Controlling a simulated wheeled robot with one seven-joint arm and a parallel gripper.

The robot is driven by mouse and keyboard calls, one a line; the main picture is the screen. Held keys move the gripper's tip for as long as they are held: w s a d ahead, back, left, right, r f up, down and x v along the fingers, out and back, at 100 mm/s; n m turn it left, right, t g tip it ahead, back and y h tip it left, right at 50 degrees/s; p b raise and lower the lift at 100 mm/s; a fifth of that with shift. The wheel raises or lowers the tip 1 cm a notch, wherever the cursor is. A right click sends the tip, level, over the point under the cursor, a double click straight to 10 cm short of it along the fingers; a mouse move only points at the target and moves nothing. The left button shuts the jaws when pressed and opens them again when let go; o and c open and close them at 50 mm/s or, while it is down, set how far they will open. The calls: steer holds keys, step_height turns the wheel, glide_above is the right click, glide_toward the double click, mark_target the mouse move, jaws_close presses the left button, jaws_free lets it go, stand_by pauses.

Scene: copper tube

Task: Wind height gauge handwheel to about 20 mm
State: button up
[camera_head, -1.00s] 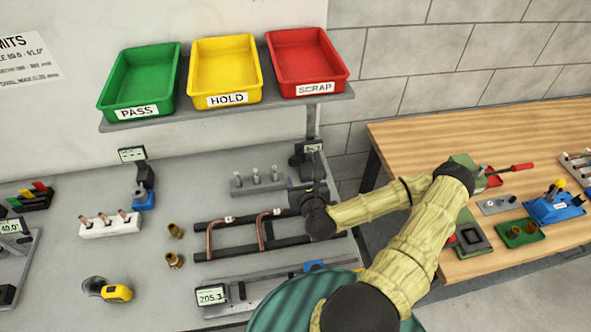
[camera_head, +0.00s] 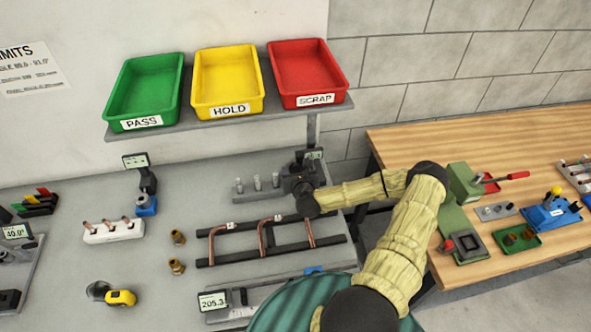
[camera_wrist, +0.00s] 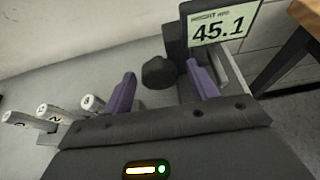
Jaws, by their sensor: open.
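The height gauge stands at the back right of the grey bench. Its display (camera_wrist: 223,27) reads 45.1 in the wrist view; it also shows, too small to read, in the head view (camera_head: 314,155). A dark round knob, apparently the handwheel (camera_wrist: 158,72), sits low beside the gauge column, beyond and between my fingertips in the wrist view. My gripper (camera_wrist: 161,88) has its two purple fingers spread and holds nothing. In the head view my gripper (camera_head: 300,178) is in front of the gauge and hides its lower part. I cannot tell whether a finger touches the knob.
Several pale numbered pins (camera_wrist: 48,113) stand close to the left of my gripper, also in the head view (camera_head: 258,184). A dark rack (camera_head: 275,252) with copper tubes lies in front. The bin shelf (camera_head: 230,120) is above. A wooden table (camera_head: 440,135) is at right.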

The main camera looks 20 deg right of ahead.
steer(key=c, duration=1)
steer(key=n+h, duration=0.1)
steer(key=n, duration=0.1)
steer(key=n+h+b, duration=0.1)
steer(key=n, duration=0.1)
steer(key=shift+a+f+h, duration=0.1)
steer(key=shift+a+h, duration=0.1)
steer(key=shift+h, duration=0.2)
steer(key=n+h+b, duration=0.1)
steer(key=n, duration=0.1)
steer(key=n+h+b, duration=0.1)
steer(key=n, duration=0.2)
steer(key=shift+h, duration=0.3)
steer(key=o, duration=1)
